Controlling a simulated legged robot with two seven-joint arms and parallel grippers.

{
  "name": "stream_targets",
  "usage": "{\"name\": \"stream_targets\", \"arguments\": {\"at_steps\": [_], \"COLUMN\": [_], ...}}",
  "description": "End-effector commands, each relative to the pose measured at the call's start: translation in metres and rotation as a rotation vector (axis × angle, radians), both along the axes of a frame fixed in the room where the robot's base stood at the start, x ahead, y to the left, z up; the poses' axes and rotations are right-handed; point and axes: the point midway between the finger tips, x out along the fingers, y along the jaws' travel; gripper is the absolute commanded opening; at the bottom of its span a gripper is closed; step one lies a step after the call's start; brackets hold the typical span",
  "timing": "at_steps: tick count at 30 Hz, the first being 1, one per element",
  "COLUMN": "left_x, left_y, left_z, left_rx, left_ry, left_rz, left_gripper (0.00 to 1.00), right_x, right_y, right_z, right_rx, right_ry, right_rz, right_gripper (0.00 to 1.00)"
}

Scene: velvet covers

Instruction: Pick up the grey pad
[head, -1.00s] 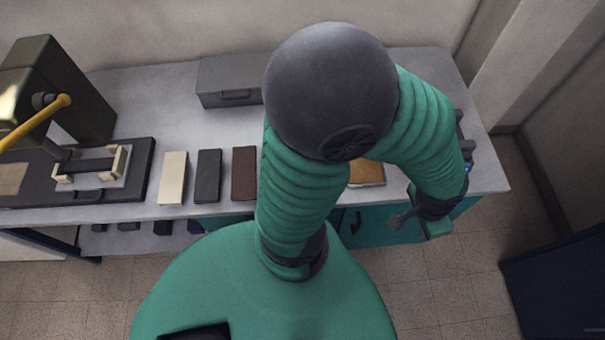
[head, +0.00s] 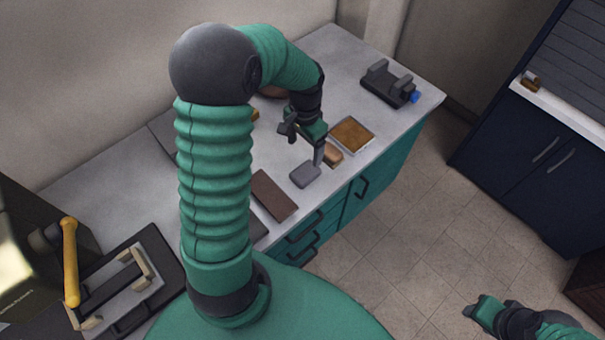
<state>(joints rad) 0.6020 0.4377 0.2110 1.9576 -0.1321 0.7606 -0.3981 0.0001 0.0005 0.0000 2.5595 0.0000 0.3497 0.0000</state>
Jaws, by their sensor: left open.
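The grey pad (head: 304,175) is a small flat rounded block lying on the light grey bench top, right of a dark brown slab. My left gripper (head: 304,143) is open and empty just behind the pad in the head view. One finger points down close to the pad's far right corner; whether it touches cannot be told. My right gripper (head: 481,308) is low at the lower right, over the floor and away from the bench. Its fingers are too unclear to tell open from shut.
The brown slab (head: 273,195) lies left of the pad. A tan brush-like block (head: 332,154) and an orange-brown square pad (head: 352,134) lie right of it. A dark clamp-like fixture (head: 389,84) stands far right. A press with a yellow handle (head: 70,262) stands at lower left.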

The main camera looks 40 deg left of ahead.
Motion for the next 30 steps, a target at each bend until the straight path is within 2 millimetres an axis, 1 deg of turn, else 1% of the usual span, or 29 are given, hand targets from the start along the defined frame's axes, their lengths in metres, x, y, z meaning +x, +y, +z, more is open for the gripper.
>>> {"name": "stream_targets", "arguments": {"at_steps": [1, 6, 9, 14, 19, 22, 28, 29, 30], "left_x": [-0.001, -0.001, 0.0, 0.0, 0.003, 0.004, 0.004, 0.004, 0.004], "left_y": [0.0, 0.001, 0.001, 0.001, 0.0, -0.001, 0.0, 0.0, 0.0], "left_z": [-0.016, -0.06, -0.076, -0.092, -0.123, -0.133, -0.134, -0.134, -0.134], "left_rx": [-0.004, -0.005, -0.004, -0.004, -0.003, -0.002, -0.002, -0.002, -0.002], "left_ry": [0.005, 0.003, 0.001, 0.0, 0.001, -0.001, -0.004, -0.004, -0.004], "left_rz": [0.0, 0.001, 0.0, 0.001, 0.001, 0.0, 0.001, 0.001, 0.001], "left_gripper": [0.82, 0.82, 0.82, 0.82, 0.82, 0.82, 0.82, 0.79, 0.74], "right_x": [0.0, 0.0, 0.0, 0.0, 0.0, 0.0, 0.0, 0.0, 0.0], "right_y": [0.0, 0.0, 0.0, 0.0, 0.0, 0.0, 0.0, 0.0, 0.0], "right_z": [-0.002, -0.005, -0.005, -0.005, -0.004, -0.004, -0.004, -0.004, -0.004], "right_rx": [0.0, 0.0, 0.0, 0.0, 0.0, 0.0, 0.0, 0.0, 0.0], "right_ry": [0.0, 0.0, 0.0, 0.0, 0.0, 0.0, 0.0, 0.0, 0.0], "right_rz": [0.0, 0.0, 0.0, 0.0, 0.0, 0.0, 0.0, 0.0, 0.0], "right_gripper": [0.36, 0.36, 0.36, 0.36, 0.36, 0.36, 0.36, 0.36, 0.36]}}
